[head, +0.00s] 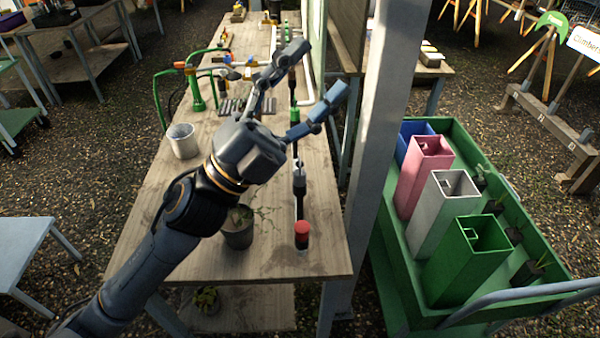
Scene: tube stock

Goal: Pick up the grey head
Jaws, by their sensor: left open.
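A small grey head (299,178) stands in a line of fittings along the right side of the wooden bench (325,255). A red-topped head (302,230) is nearer to me in that line, and a green-topped one (294,121) is farther off. My left gripper (321,68) is open and empty, its two fingers spread and pointing up and right in the picture. It is above the bench, and its palm is left of the grey head. The grey head shows just below the nearer finger, apart from it in the picture. My right gripper is not in view.
A metal cup (183,140) and a potted plant (238,228) stand on the bench. A grey post (382,130) rises right of the bench, beside a green cart (385,258) with coloured square tubes.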

